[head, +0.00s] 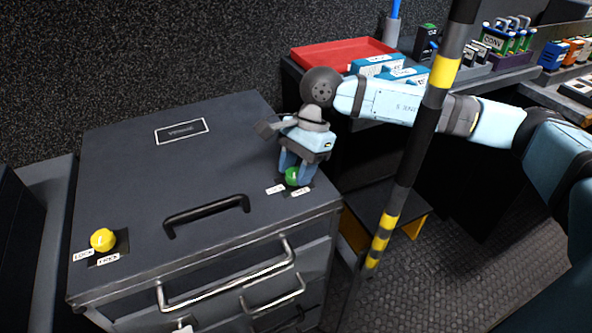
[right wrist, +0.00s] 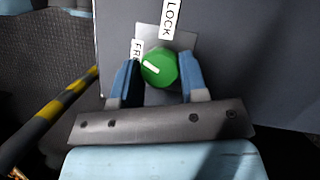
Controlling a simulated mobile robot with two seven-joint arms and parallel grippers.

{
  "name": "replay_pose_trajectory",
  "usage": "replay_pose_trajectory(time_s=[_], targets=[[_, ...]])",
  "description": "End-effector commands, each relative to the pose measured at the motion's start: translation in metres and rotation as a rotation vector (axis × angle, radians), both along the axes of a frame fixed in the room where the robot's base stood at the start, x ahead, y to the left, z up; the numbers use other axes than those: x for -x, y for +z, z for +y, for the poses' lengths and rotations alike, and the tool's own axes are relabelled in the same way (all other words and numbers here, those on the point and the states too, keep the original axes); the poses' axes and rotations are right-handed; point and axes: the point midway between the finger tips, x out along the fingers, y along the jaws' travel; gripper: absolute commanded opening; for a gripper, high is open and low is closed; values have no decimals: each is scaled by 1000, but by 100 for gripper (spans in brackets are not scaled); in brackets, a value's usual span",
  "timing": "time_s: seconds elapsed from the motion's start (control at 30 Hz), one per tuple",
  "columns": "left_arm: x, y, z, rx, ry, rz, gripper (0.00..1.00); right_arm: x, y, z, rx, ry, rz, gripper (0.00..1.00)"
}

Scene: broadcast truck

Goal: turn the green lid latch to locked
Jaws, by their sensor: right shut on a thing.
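The green lid latch (head: 292,177) is a round knob near the front right corner of the dark lid (head: 140,150). My right gripper (head: 297,178) comes down over it from above, with its blue fingers shut on the knob's two sides. In the right wrist view, the green knob (right wrist: 160,70) sits between the fingertips (right wrist: 157,76). Its white mark points left, nearer the partly hidden FREE label (right wrist: 137,50) than the LOCK label (right wrist: 172,18). My left gripper is not in view.
A yellow knob (head: 103,239) with its own labels sits at the lid's front left. A black handle (head: 206,213) lies between the knobs. A black-and-yellow striped pole (head: 408,160) stands right of the cabinet, near my right arm. A red tray (head: 342,54) is behind.

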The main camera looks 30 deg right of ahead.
Motion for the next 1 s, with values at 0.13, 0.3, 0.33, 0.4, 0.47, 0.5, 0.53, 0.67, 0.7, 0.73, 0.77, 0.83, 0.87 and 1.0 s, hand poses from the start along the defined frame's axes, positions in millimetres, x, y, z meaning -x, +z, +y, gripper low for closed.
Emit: replay_pose_trajectory(time_s=[0.13,0.3,0.33,0.4,0.47,0.5,0.53,0.67,0.7,0.73,0.77,0.83,0.87,1.0], targets=[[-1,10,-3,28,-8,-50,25,1,-2,0,-2,-140,-2,16],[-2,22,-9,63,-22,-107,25,2,-2,-1,0,-299,-1,16],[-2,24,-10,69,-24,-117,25,2,-2,-1,-1,-328,-2,16],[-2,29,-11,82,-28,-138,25,3,-2,0,-1,-395,-1,16],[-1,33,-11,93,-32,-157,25,3,-2,0,-1,-452,-1,16],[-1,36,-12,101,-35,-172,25,3,-2,0,-1,-489,-2,16],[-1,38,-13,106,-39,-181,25,3,-2,0,-2,-517,-4,16],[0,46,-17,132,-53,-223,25,4,-2,0,-1,-641,-2,16],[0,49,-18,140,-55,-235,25,4,-2,0,-2,-678,-3,16],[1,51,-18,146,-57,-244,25,4,-2,0,-1,-706,-2,16],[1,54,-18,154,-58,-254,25,4,-2,0,0,-733,-2,16],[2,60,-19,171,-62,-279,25,5,-2,1,0,-793,-2,16],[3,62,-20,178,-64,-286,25,5,-2,1,0,-818,-2,16],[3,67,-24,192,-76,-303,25,5,-1,1,0,-927,-3,16]])
